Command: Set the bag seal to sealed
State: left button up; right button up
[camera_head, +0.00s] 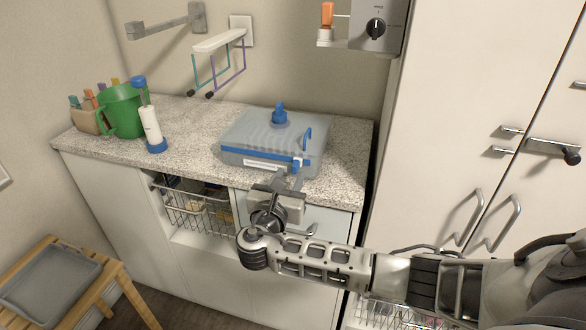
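A grey-blue, box-shaped bag (262,137) lies on the speckled counter. A blue seal strip (255,156) runs along its front edge, with a blue slider (298,163) toward the right end of the strip. My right gripper (291,181) reaches in from the right, in front of the bag's right front, with its fingers pointing at the slider. I cannot tell whether they touch the slider or how far apart they are. The gripper's body hides part of the counter edge. My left gripper is not in view.
A blue knob (280,117) and a blue loop (308,138) stand on the bag. A green jug (124,112) and a white roller with blue ends (152,129) stand at the left. A wire basket (196,208) sits below the counter. A tall cabinet (465,110) stands right.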

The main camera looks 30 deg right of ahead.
aim_at(294, 168)
jog(key=shift+x, duration=1.9)
grip_shut()
